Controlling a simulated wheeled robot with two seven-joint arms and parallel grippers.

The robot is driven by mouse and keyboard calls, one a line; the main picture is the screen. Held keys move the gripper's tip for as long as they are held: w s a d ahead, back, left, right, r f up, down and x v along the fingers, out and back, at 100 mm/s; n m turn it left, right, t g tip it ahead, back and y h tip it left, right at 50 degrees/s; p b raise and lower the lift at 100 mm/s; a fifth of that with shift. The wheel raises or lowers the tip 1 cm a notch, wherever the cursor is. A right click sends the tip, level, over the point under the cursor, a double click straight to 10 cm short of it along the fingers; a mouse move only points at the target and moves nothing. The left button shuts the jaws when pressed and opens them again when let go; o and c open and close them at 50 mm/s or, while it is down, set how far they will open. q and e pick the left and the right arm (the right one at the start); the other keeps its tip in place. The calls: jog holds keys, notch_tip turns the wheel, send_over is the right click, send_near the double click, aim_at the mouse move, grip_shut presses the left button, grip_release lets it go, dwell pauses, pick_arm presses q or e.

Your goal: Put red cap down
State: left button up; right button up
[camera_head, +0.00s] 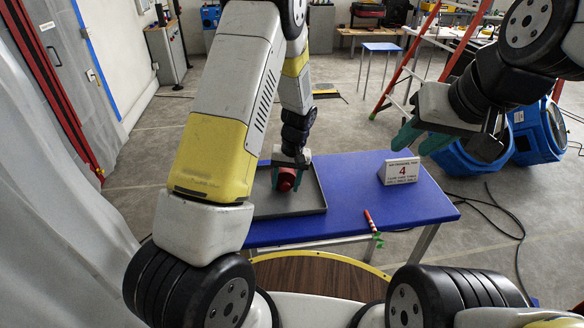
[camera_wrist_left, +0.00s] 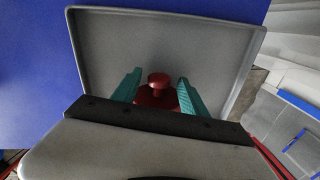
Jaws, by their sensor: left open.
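The red cap (camera_head: 286,179) is in the grey tray (camera_head: 316,199) on the blue table. In the left wrist view the cap (camera_wrist_left: 158,82) shows a round knob above a wider dark red body, partly hidden by my gripper's base. My left gripper (camera_head: 285,176) is low over the tray, with its green fingers (camera_wrist_left: 158,90) open on either side of the cap. A gap shows between the cap's knob and each finger. My right gripper (camera_head: 420,140) is raised above the table's back right side, its green fingers spread wide and empty.
A white sign with a red 4 (camera_head: 400,171) stands at the blue table's (camera_head: 350,180) right rear. A red marker-like item with a green end (camera_head: 373,228) lies at the front edge. The table's middle is clear. Blue blowers (camera_head: 537,132) and a red ladder (camera_head: 400,72) stand behind.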

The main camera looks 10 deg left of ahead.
pick_arm(q)
notch_tip(320, 180, up, 11)
jog(key=d, duration=0.2)
jog(key=s+a+r+t+h, duration=0.1)
jog(key=s+a+r, duration=0.1)
jog(key=s+r, duration=0.35)
jog(key=s+a+r+t+h, duration=0.1)
jog(key=s+r+t+h, duration=0.15)
jog(key=r, duration=0.65)
jog(key=s+r+m+t, duration=0.1)
jog(key=s+r, duration=0.2)
jog(key=s, duration=0.4)
jog(key=s+a+r+m+t, duration=0.1)
jog(key=s+r+t, duration=0.1)
jog(key=s+r, duration=0.2)
jog(key=s, duration=0.3)
jog(key=shift+s+a+r, duration=0.15)
jog(key=shift+s+a, duration=0.15)
jog(key=shift+s, duration=0.1)
